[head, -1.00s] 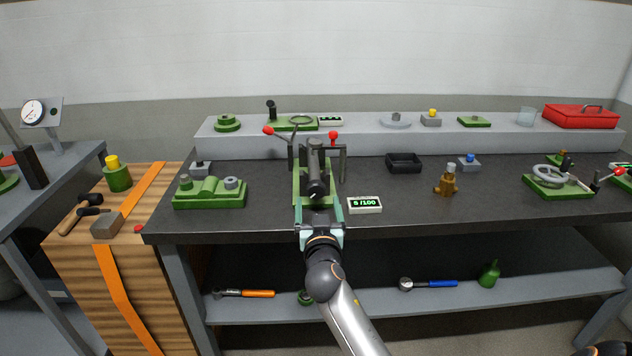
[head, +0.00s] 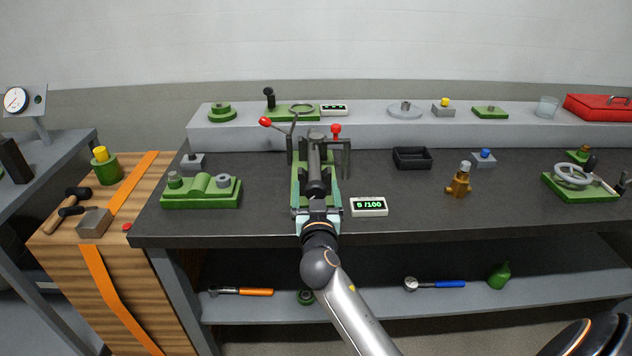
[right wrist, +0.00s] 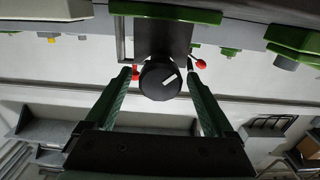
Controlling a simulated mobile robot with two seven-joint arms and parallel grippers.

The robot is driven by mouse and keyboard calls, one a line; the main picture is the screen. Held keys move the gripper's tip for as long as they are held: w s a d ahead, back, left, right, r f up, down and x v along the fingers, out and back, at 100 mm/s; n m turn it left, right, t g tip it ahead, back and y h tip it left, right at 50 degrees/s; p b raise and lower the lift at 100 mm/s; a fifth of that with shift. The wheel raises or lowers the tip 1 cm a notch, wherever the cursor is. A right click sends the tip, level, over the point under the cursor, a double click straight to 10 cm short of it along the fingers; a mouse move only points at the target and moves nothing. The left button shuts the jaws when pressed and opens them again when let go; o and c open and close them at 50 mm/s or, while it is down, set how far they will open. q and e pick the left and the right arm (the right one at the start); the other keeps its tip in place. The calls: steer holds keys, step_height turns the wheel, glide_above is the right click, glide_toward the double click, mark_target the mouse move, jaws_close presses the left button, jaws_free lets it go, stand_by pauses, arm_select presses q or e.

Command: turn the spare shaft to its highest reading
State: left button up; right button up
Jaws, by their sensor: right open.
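The shaft (head: 314,160) is a dark cylinder lying in a green fixture on the dark bench, its end towards me. My right gripper (head: 317,192) is at the near end of the fixture. In the right wrist view its open fingers (right wrist: 160,76) stand either side of the shaft end, with a gap showing at least on the left. A small display (head: 369,206) beside the fixture seems to read 5 /100. My left gripper is out of view.
Red-knobbed levers (head: 265,122) and dark posts rise around the fixture. A green V-block (head: 202,191) stands to its left. A black tray (head: 412,157) and a brass piece (head: 460,182) are to the right. The bench between the display and the brass piece is clear.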

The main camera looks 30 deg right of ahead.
steer(key=shift+w+d, duration=0.15)
steer(key=shift+w, duration=0.1)
steer(key=c, duration=1.4)
